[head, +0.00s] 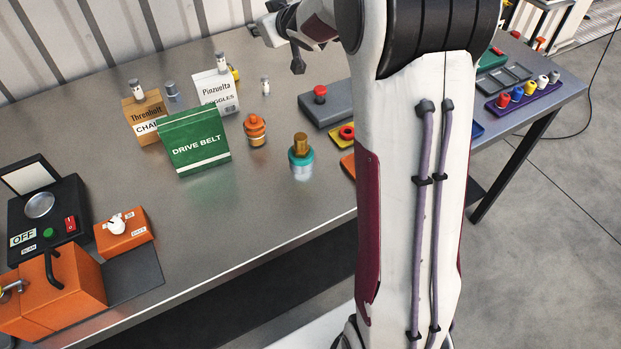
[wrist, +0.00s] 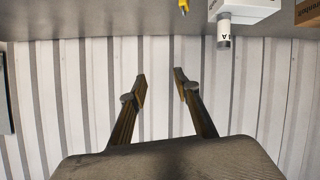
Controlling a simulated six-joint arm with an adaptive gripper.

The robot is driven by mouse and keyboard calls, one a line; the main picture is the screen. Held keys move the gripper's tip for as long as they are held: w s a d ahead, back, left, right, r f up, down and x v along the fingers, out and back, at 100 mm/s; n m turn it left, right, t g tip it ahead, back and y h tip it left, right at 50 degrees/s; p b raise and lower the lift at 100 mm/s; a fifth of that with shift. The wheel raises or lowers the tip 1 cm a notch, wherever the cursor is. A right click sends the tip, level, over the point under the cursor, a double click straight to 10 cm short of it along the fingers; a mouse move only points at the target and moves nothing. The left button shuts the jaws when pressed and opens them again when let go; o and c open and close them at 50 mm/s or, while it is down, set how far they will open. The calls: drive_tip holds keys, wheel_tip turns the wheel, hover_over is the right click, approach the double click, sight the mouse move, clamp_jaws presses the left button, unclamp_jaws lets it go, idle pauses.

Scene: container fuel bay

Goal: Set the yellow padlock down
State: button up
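A small yellow object (head: 235,73), which may be the padlock, shows partly behind the white Pinzuolta goggles box (head: 217,92) at the back of the table. In the wrist view a yellow piece (wrist: 183,6) is cut off by the top edge, beside the white box; its full shape is hidden. My gripper (wrist: 160,82) is open, with nothing between its fingers and the corrugated wall beyond them. The yellow piece is apart from the fingers.
A green drive belt box (head: 194,141), a brown box (head: 146,117), an orange-capped bottle (head: 255,131) and a teal-collared bottle (head: 301,157) stand on the metal table. A black control box (head: 45,212) is at left. The table's front middle is clear. The corrugated wall (wrist: 60,90) is behind.

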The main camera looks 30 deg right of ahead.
drive_tip(key=s+a+r+m+g+h, duration=0.1)
drive_tip(key=s+a+r+g, duration=0.15)
drive_tip(key=s, duration=0.75)
drive_tip(key=s+a+r+m+g+h, duration=0.1)
drive_tip(key=s+r+m+h, duration=0.15)
drive_tip(key=s, duration=0.75)
drive_tip(key=s+a+f+g+y, duration=0.1)
drive_tip(key=s+a+f, duration=0.1)
drive_tip(key=s, duration=0.6)
drive_tip(key=s+a+f+n+g+y, duration=0.1)
drive_tip(key=s+a+f, duration=0.2)
drive_tip(key=s, duration=0.6)
drive_tip(key=s+a+f+g+y, duration=0.2)
drive_tip(key=s+a, duration=0.3)
drive_tip(key=s, duration=0.4)
drive_tip(key=shift+a+f, duration=0.15)
